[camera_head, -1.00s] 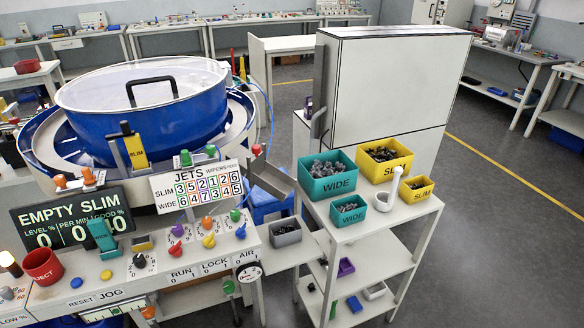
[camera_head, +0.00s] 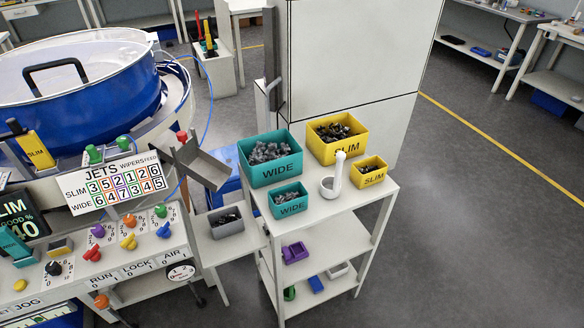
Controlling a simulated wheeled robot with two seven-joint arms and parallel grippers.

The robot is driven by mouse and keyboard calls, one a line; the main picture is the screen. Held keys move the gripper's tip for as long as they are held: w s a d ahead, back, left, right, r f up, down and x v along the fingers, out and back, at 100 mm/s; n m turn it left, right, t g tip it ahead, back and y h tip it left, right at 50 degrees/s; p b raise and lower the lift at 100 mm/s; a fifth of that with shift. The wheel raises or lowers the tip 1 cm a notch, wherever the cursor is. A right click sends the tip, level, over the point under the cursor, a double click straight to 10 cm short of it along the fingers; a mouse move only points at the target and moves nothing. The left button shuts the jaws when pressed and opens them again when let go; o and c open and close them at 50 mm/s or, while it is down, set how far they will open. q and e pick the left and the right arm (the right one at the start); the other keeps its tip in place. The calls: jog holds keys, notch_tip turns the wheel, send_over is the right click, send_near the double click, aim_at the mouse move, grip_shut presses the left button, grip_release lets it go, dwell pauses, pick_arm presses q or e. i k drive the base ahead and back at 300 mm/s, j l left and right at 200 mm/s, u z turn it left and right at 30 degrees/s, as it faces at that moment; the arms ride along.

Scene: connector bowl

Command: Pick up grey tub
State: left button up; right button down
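The grey tub (camera_head: 227,229) is a small open box with dark parts in it. It stands on a low white side table (camera_head: 228,251) between the control panel and the shelf cart, below a grey chute (camera_head: 204,168). Its top is open and nothing touches it from above. Neither of my grippers shows in the head view.
The white cart (camera_head: 322,212) to the right holds teal WIDE bins (camera_head: 270,172), yellow SLIM bins (camera_head: 337,149) and a white scoop-like holder (camera_head: 331,184). The control panel (camera_head: 105,254) and blue bowl feeder (camera_head: 84,102) are on the left. The grey floor (camera_head: 470,220) at right is clear.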

aim_at(226, 223)
jog(key=i+l, duration=0.1)
jog(key=l, duration=0.15)
jog(key=i+l, duration=0.1)
jog(key=l, duration=0.15)
jog(key=u, duration=1.05)
